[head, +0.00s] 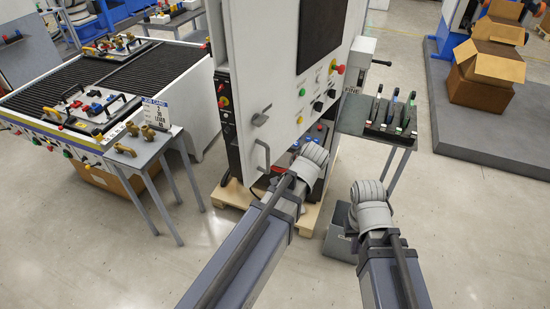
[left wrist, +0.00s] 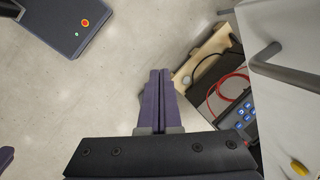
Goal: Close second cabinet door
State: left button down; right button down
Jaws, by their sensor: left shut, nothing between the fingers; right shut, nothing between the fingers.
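The white cabinet (head: 358,60) stands in the middle of the head view. Its large door panel (head: 285,85), with a dark window and coloured knobs, appears to stand out from the body; equipment shows past its lower edge. A grey bar handle (head: 262,155) is on its left side; a handle also shows in the left wrist view (left wrist: 263,55). My left gripper (left wrist: 158,72) is shut and empty, left of the panel and apart from it; in the head view its wrist covers its fingers. My right gripper (head: 370,195) is right of it over the floor, its fingers hidden by the wrist.
A ribbed worktable (head: 130,75) and small grey table (head: 150,150) stand left. A side table (head: 362,120) with upright tools and a grey bin (head: 340,240) are right of the cabinet. A wooden pallet (left wrist: 205,52) lies under it.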

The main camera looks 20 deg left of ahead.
pick_arm(q)
jog(key=w+d+r+m+t+y, duration=0.1)
jog(key=w+r+m+y, duration=0.4)
jog(key=m, duration=0.8)
jog(key=shift+w+d+r+t, duration=0.3)
jog(key=shift+w+r+t, duration=0.1)
jog(key=shift+w+r, duration=0.7)
pick_arm(e)
jog(key=shift+r, duration=0.65)
pick_arm(q)
jog(key=shift+w+f, duration=0.1)
jog(key=shift+f, duration=0.1)
pick_arm(e)
jog(key=shift+f, duration=0.1)
